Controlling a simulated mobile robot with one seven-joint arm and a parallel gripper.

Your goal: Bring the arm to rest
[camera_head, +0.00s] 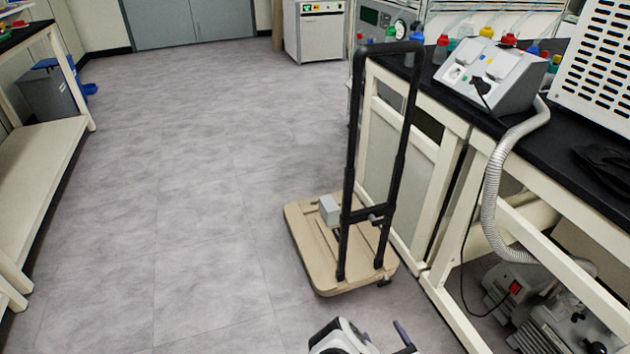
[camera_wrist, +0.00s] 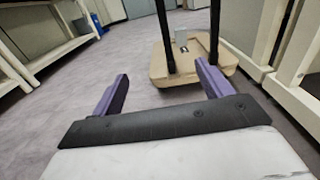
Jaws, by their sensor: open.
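My gripper (camera_wrist: 160,88) shows in the wrist view with its two purple fingers spread wide apart and nothing between them. In the head view, part of my arm's end (camera_head: 345,338) shows at the bottom edge, low over the floor in front of the cart; one dark finger is visible there. A flat cart (camera_head: 315,268) with a tan platform and a tall black handle stands ahead of the gripper, beside the right bench. A small grey box (camera_head: 329,209) lies on its platform. The gripper is apart from the cart.
A black-topped bench (camera_head: 445,95) runs along the right, with a pump (camera_head: 525,290) beneath it and a ribbed hose (camera_head: 492,200) hanging down. A cream shelf rack (camera_head: 40,170) stands at the left. The grey floor (camera_head: 190,190) between them is clear up to the far doors (camera_head: 190,20).

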